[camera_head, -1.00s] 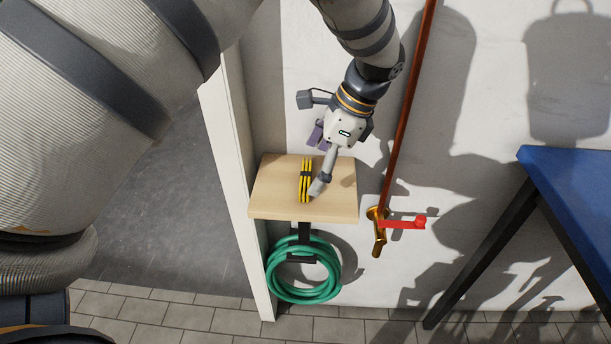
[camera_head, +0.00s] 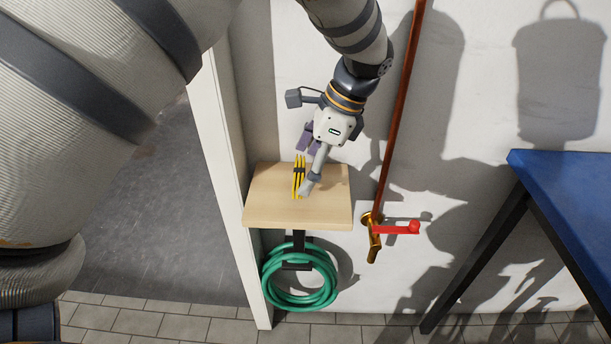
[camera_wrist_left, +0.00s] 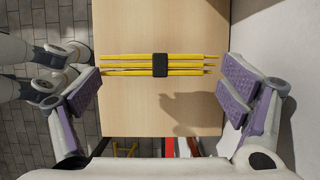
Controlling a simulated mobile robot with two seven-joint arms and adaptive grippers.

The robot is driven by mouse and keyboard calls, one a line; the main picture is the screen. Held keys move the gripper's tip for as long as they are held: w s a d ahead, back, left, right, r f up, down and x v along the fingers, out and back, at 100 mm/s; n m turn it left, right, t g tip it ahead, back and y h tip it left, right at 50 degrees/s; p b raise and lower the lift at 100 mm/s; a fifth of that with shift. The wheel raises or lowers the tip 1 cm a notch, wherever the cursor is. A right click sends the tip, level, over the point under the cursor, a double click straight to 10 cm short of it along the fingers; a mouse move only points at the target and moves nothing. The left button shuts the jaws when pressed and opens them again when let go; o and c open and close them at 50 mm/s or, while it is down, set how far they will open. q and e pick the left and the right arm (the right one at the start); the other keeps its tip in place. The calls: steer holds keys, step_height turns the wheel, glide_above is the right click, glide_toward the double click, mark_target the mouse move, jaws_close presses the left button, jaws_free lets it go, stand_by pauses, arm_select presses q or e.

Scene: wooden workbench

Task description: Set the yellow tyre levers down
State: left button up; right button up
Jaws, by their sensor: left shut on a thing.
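The yellow tyre levers (camera_head: 299,179) are several thin yellow bars joined by a black block in the middle. They also lie across the middle of the left wrist view (camera_wrist_left: 190,57). My left gripper (camera_head: 306,166) is shut on them lengthwise, with its purple pads at their two ends; it also shows in the left wrist view (camera_wrist_left: 160,82). The levers are over the small pale wooden shelf (camera_head: 325,208), near its back edge, and appear a little above it. The exact gap is hard to tell. My right gripper is not in view.
A coiled green hose (camera_head: 300,299) hangs below the shelf. A copper pipe (camera_head: 399,110) with a red-handled tap (camera_head: 398,228) runs down the wall to the right. A blue table (camera_head: 580,190) stands farther right. The shelf's front and right parts are bare.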

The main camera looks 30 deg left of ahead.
arm_select(q)
steer(key=s+d+r+p, duration=0.3)
steer(key=s+d+r, duration=0.7)
steer(key=s+f+n+g+h, duration=0.2)
steer(key=s+f+n+h, duration=0.1)
steer(key=f+n, duration=0.6)
steer(key=n+h, duration=0.1)
steer(key=n, duration=0.1)
steer(key=shift+a+n, duration=0.25)
steer(key=shift+n, duration=0.15)
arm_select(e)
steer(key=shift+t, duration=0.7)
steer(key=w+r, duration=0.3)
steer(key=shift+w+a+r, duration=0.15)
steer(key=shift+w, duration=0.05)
